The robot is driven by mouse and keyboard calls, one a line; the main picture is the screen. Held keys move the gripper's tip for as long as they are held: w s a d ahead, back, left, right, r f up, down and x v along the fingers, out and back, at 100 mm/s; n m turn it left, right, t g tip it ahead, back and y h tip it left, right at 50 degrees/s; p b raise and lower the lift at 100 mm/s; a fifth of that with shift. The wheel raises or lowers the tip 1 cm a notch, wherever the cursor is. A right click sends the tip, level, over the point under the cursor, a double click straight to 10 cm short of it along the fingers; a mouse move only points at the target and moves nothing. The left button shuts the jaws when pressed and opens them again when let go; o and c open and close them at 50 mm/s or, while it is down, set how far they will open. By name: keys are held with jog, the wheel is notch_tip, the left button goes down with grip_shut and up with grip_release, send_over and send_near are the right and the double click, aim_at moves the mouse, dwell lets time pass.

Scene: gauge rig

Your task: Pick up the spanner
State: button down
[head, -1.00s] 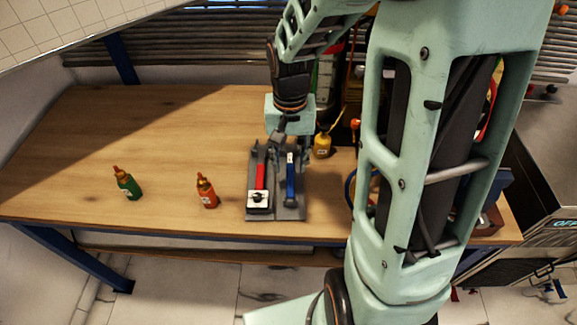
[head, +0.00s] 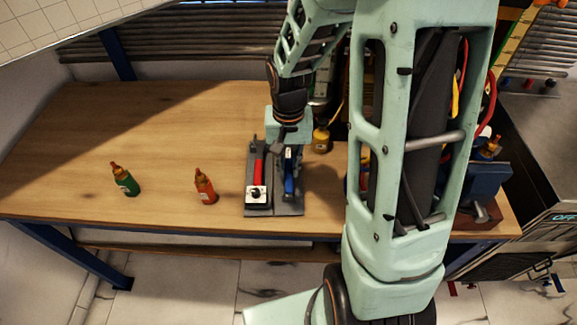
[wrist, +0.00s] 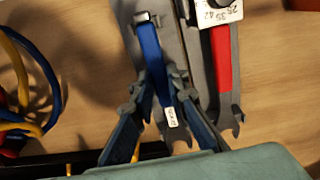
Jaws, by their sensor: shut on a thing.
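A blue-handled spanner (head: 289,185) is at the right side of a grey holder (head: 291,211) on the bench. My gripper (head: 289,154) is over its far part, pointing down. In the wrist view the blue spanner (wrist: 150,50) runs between the two fingers of my gripper (wrist: 160,86), which are shut on it. A small white label shows on it between the fingers. I cannot tell whether it is clear of the holder. A red-handled spanner (head: 258,171) lies beside it on the left, with a white marked block (head: 256,194) at its near end.
An orange bottle (head: 205,187) and a green bottle (head: 125,180) stand left of the holder. A yellow bottle (head: 321,139) stands close behind on the right. Coloured cables (wrist: 18,90) lie at the wrist view's left. My arm hides much of the right.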

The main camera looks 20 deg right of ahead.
aim_at(288, 170)
jog(key=shift+r, duration=0.15)
dwell(0.3)
jog(key=shift+r+p, duration=0.5)
notch_tip(288, 170, up, 2)
jog(key=shift+r+p, duration=0.1)
jog(key=shift+p, duration=0.75)
jog(key=s+d+r+p, duration=0.8)
jog(key=s+r+p, duration=0.1)
jog(key=s, duration=0.2)
jog(key=shift+s+d+r, duration=0.15)
jog(key=shift+d+r, duration=0.05)
jog(key=shift+r, duration=0.05)
jog(key=c, duration=2.4)
grip_release()
grip_shut()
